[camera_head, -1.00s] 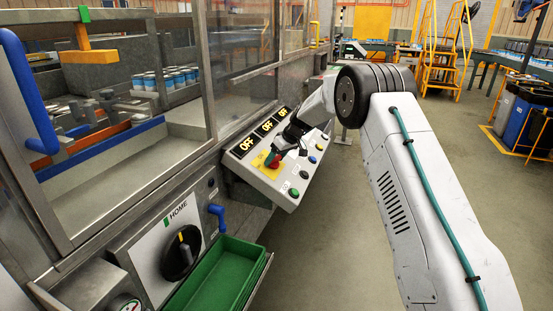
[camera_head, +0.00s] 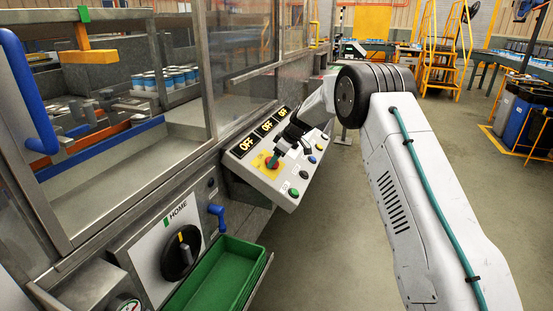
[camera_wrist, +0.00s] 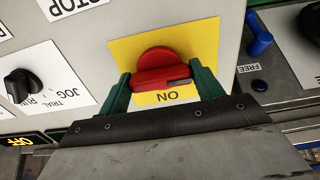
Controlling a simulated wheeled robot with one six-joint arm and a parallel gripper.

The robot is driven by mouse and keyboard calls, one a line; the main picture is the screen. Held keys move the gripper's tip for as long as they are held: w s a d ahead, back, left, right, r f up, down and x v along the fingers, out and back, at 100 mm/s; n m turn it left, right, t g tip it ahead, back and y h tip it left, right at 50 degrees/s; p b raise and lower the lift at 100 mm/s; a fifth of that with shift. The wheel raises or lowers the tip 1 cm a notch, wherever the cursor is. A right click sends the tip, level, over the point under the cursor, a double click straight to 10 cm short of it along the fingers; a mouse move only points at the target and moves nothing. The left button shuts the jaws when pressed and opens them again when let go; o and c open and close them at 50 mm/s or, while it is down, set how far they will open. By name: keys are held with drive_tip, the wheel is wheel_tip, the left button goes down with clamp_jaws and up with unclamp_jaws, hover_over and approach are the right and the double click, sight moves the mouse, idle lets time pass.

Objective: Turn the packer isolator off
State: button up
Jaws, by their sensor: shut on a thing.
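A red rotary handle (camera_wrist: 158,72) sits on a yellow plate (camera_wrist: 204,40) on a grey control panel (camera_head: 262,181). The handle also shows in the head view (camera_head: 271,163). An "ON" label, upside down in the wrist view, is on the plate at the gripper's side of the handle. My gripper (camera_wrist: 163,77) is shut on the handle, with one green finger on each side of it. In the head view my gripper (camera_head: 276,157) partly covers the handle and plate. The handle's exact angle is hard to tell.
Lit "OFF" signs (camera_head: 246,146) line the panel's upper edge. Several buttons (camera_head: 293,192) are close to my gripper. A black "HOME" knob (camera_head: 181,252), a blue lever (camera_head: 217,217) and a green tray (camera_head: 222,276) are at the lower left. Open floor lies at the right.

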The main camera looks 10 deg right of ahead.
drive_tip(key=o, duration=1)
drive_tip(key=v, duration=0.7)
drive_tip(key=shift+s+d+r, duration=0.15)
drive_tip(key=shift+s+r, duration=0.05)
drive_tip(key=shift+r, duration=0.1)
